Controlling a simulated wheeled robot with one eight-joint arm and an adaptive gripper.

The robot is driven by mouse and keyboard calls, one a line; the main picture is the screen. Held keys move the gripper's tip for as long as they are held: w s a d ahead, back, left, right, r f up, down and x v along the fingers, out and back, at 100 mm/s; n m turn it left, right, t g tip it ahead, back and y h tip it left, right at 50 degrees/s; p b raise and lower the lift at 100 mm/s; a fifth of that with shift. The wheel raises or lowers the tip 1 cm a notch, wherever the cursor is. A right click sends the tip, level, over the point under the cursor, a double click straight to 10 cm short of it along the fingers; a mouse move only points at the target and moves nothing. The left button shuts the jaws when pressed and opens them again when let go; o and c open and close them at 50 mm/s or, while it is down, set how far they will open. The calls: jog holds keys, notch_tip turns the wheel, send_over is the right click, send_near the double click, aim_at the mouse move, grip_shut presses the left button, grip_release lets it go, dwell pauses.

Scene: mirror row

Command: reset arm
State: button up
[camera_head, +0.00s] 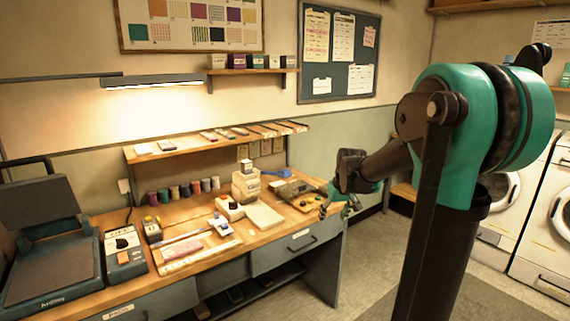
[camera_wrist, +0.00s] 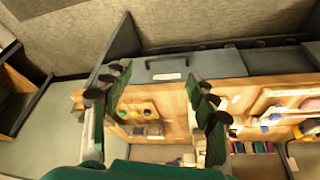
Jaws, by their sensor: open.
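My arm stretches from the right of the head view toward the right end of the workbench (camera_head: 190,215). My gripper (camera_head: 338,207) hangs at the bench's right end, fingers pointing down and apart. In the wrist view my gripper (camera_wrist: 160,88) shows two separated fingers with nothing between them but the bench edge and drawer behind. I cannot tell its exact height above the bench. A wooden tray with round dark and coloured pieces (camera_head: 300,196) lies near the gripper, and it also shows between the fingers in the wrist view (camera_wrist: 140,112).
A beige machine (camera_head: 246,184), a pale pad (camera_head: 264,216), thread spools (camera_head: 183,190) and a heat press (camera_head: 55,245) stand on the bench. A shelf (camera_head: 215,140) runs above it. White washers (camera_head: 545,220) stand at right. The floor (camera_head: 365,265) before the bench's right end is clear.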

jog(key=s+f+m, duration=0.1)
jog(key=s+f, duration=0.3)
jog(key=s, duration=0.4)
jog(key=s+d+f, duration=0.1)
jog(key=s+f, duration=0.3)
jog(key=s, duration=0.5)
jog(key=s+d+f+m+h, duration=0.1)
jog(key=s+f, duration=0.3)
jog(key=s, duration=0.4)
jog(key=shift+s+d+m, duration=0.2)
jog(key=shift+s+m, duration=0.1)
jog(key=shift+s, duration=0.1)
